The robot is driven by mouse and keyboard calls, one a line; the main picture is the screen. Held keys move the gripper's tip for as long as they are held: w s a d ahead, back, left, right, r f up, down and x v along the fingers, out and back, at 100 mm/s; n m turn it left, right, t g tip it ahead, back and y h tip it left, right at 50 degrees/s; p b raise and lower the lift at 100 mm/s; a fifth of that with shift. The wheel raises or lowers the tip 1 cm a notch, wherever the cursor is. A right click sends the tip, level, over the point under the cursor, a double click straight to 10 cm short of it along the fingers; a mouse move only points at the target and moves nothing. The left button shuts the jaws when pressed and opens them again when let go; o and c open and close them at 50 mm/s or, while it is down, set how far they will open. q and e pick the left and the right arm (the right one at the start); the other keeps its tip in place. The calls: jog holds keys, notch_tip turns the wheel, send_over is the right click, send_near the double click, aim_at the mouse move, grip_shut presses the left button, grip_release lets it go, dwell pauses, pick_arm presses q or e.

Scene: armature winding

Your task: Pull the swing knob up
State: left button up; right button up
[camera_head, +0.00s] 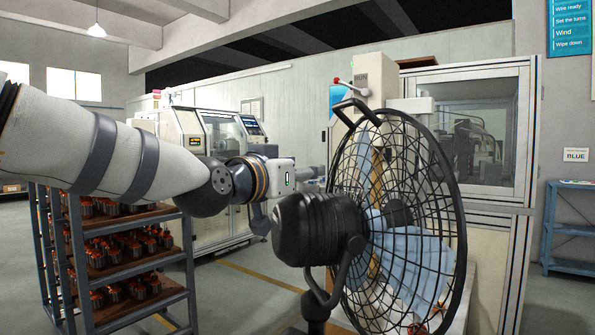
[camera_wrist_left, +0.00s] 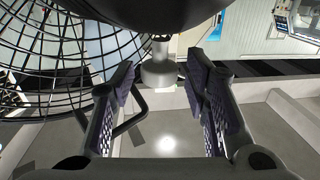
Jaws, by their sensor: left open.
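The black pedestal fan stands in front of me in the head view, with its round motor housing (camera_head: 305,230) behind a wire cage (camera_head: 425,170). In the left wrist view, which looks upside down, a pale grey swing knob (camera_wrist_left: 158,66) sticks out from the dark motor housing (camera_wrist_left: 150,12). My left gripper (camera_wrist_left: 163,88) is open, with a dark ridged pad on either side of the knob's line and gaps to both. In the head view my left gripper (camera_head: 312,180) is just above the motor housing. The knob cannot be made out there. My right gripper is not in view.
The wire cage also shows close beside the left finger in the left wrist view (camera_wrist_left: 60,50). A shelf rack (camera_head: 115,270) with several orange-topped parts stands at left. Machines (camera_head: 205,170) stand behind, with a glass-fronted cabinet (camera_head: 475,130) at right and a blue rack (camera_head: 572,228) beyond.

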pick_arm(q)
jog(key=v, duration=1.2)
